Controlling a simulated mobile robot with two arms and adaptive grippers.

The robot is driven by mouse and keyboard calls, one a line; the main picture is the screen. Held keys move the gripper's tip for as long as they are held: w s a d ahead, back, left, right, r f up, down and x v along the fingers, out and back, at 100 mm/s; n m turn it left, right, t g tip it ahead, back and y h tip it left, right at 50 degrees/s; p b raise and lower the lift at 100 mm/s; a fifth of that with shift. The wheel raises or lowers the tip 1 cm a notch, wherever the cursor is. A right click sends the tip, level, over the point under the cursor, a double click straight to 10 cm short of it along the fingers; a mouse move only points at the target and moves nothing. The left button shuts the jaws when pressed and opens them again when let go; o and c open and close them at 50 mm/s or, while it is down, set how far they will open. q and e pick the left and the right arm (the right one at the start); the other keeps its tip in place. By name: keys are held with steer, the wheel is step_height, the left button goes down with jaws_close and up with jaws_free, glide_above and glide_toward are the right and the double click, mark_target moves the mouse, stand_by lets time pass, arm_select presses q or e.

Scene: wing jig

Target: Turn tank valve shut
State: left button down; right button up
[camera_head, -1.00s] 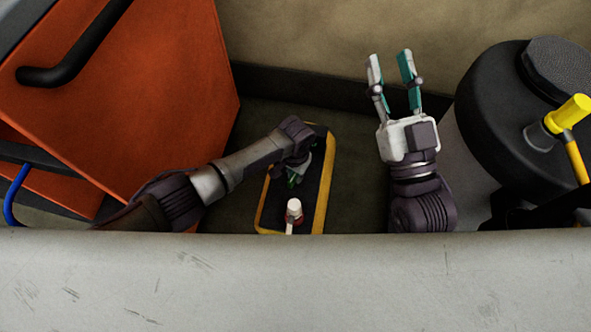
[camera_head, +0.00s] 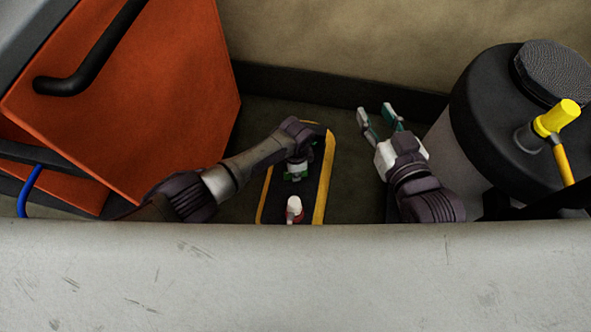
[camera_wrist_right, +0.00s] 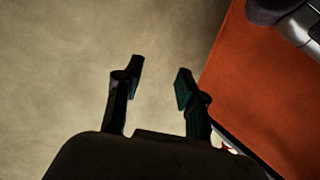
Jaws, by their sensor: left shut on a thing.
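The tank (camera_head: 500,120) stands at the right of the head view, with a black top and a pale body. A yellow handle (camera_head: 556,118), which looks like its valve, sits on a dark fitting on top. My right gripper (camera_head: 379,118) is open and empty, left of the tank and apart from it. In the right wrist view its fingers (camera_wrist_right: 158,88) are spread with nothing between them. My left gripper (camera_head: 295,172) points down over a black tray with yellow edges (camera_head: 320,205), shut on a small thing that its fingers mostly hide.
A white-topped, red-based small object (camera_head: 294,208) stands on the tray's near end. A large orange case (camera_head: 150,100) with a black handle fills the left. A pale wall edge (camera_head: 290,280) runs across the front.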

arm_select(q)
steer(key=shift+m, duration=2.2)
arm_select(e)
steer(key=shift+s+d+f+g+h, duration=0.1)
steer(key=shift+s+f+g+h, duration=0.25)
steer(key=shift+f, duration=0.2)
steer(key=shift+w, duration=0.1)
arm_select(q)
steer(key=c, duration=1.1)
jaws_free()
steer(key=shift+c, duration=0.2)
step_height(320, 180, up, 12)
